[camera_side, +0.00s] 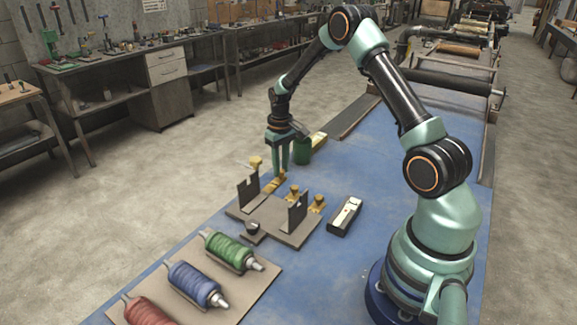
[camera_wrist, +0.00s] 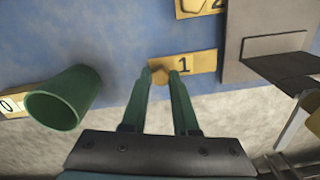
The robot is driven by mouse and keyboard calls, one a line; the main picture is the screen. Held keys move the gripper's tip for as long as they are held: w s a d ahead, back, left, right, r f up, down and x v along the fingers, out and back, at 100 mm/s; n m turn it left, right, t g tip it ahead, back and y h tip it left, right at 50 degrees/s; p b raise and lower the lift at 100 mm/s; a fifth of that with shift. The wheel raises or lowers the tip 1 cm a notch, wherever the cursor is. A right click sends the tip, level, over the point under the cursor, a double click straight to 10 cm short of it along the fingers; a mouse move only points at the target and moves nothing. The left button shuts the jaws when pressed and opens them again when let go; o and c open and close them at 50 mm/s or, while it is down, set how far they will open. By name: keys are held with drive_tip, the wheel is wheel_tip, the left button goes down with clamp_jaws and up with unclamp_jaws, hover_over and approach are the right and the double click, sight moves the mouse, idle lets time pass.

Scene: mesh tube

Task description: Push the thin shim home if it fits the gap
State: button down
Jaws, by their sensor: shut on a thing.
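My gripper (camera_wrist: 160,73) is shut on a small brass-coloured piece (camera_wrist: 161,75) at the yellow plate marked 1 (camera_wrist: 197,65). In the side view my gripper (camera_side: 277,172) points down at the far end of the fixture. I cannot tell whether the held piece is the thin shim, or whether it touches the plate. Another brass piece sits on the plate marked 2 (camera_wrist: 216,7), partly cut off. The grey fixture base (camera_side: 278,225) carries two dark notched uprights, one left (camera_side: 248,193) and one right (camera_side: 298,212). I cannot make out the gap.
A green cup (camera_wrist: 62,98) stands beside a plate marked 0 (camera_wrist: 14,104). A black tray (camera_side: 345,216) with a pale piece lies right of the fixture. Brass knobs (camera_side: 317,202) stand near the uprights. Several thread spools (camera_side: 233,251) lie on a board in front.

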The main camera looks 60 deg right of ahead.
drive_tip(key=shift+a, duration=2.55)
drive_tip(key=c, duration=0.7)
unclamp_jaws()
drive_tip(key=shift+o, duration=0.2)
drive_tip(key=shift+d+r, duration=0.1)
drive_tip(key=shift+r, duration=0.05)
wheel_tip(320, 180, up, 12)
